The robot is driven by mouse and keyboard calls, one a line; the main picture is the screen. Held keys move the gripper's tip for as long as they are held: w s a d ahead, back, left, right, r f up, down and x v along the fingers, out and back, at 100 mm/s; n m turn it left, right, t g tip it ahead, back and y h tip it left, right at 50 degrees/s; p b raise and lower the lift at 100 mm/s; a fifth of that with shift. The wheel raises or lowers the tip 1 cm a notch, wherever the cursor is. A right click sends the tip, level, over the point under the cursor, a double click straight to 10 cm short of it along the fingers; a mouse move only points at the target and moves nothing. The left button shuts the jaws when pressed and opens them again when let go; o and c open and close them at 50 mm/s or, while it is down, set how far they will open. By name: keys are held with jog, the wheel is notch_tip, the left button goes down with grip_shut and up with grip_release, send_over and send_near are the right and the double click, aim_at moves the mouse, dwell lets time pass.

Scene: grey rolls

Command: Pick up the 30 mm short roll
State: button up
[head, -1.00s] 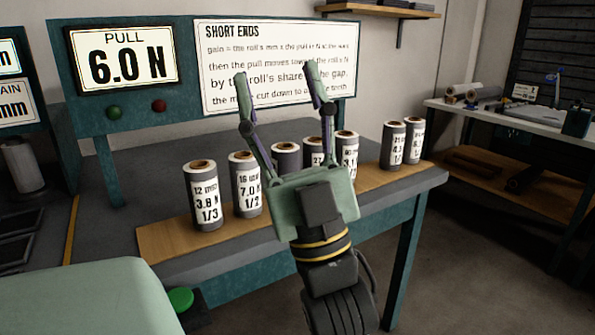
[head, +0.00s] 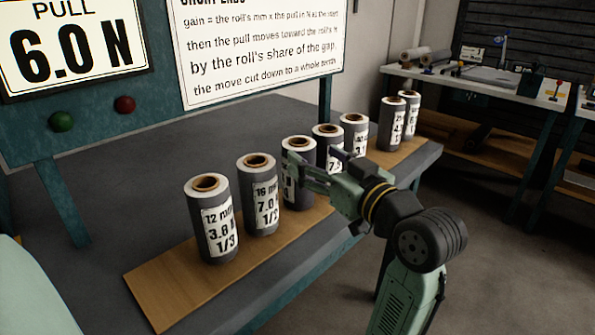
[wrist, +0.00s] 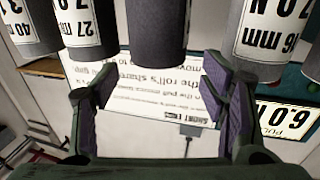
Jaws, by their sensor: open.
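Several grey rolls with white labels stand upright in a row on a wooden strip. No label I can read says 30 mm, so I cannot tell which roll it is. My gripper (head: 312,168) is open and low at the third roll from the left (head: 298,148), partly covering its label. In the wrist view this roll (wrist: 157,28) is centred between the open fingers (wrist: 155,78), with its label out of sight; I see no contact. The 16 mm roll (head: 259,180) stands left of it. The 27 mm roll (wrist: 82,25) shows on its other side in the wrist view.
The 12 mm roll (head: 208,220) is at the near left end of the wooden strip (head: 170,290). Two rolls (head: 391,122) stand apart towards the far end. A display reading 6.0 N (head: 75,45) and a text board (head: 260,45) stand behind. The grey bench top (head: 130,190) behind the row is clear.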

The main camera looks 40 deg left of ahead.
aim_at(305, 148)
jog(key=p+x, duration=0.1)
jog(key=x, duration=0.5)
jog(key=shift+w+a, duration=0.2)
jog(key=shift+a, duration=0.15)
grip_shut()
dwell(0.6)
jog(key=shift+r, duration=0.1)
